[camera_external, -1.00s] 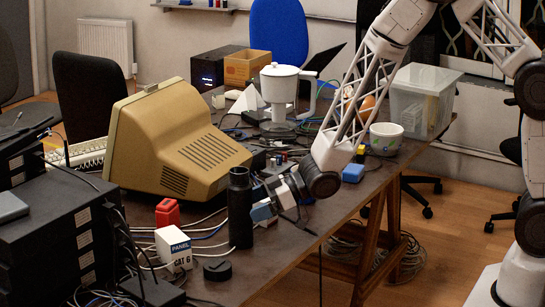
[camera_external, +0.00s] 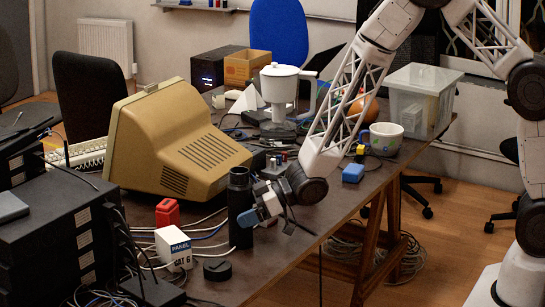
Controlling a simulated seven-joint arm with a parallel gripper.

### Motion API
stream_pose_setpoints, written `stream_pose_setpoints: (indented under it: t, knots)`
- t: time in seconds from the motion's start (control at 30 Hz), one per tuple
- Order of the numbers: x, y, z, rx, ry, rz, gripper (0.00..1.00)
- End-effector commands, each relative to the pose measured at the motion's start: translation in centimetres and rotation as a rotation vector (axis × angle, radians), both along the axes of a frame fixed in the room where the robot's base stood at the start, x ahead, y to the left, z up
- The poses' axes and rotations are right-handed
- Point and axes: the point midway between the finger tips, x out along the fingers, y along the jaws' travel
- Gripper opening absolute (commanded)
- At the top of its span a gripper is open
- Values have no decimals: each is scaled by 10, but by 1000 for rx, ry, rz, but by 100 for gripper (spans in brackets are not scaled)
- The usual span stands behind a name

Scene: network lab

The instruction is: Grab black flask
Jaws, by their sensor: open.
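The black flask (camera_external: 240,212) stands upright on the table near its front edge, to the right of the white panel box. My gripper (camera_external: 254,216) is at the flask's right side, low and tilted toward it. Its blue-grey fingers are open. One finger overlaps the flask's right edge in the picture. I cannot tell whether the fingers touch the flask or have it between them.
A beige monitor (camera_external: 185,140) stands behind the flask. A white box (camera_external: 174,250), a red block (camera_external: 167,213), a round black piece (camera_external: 217,270) and loose cables lie to the left. A blue block (camera_external: 353,173) lies to the right.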

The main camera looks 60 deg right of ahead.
Motion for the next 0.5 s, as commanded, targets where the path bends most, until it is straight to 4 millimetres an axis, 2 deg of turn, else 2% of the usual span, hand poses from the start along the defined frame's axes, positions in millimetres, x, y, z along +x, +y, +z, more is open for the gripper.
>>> stream_pose_setpoints:
  t: [0.03,0.07,0.5]
  knots:
    - [0,0,0,0,0,0,92]
    - [0,0,0,0,0,0,88]
    - [0,0,1,0,-1,0,22]
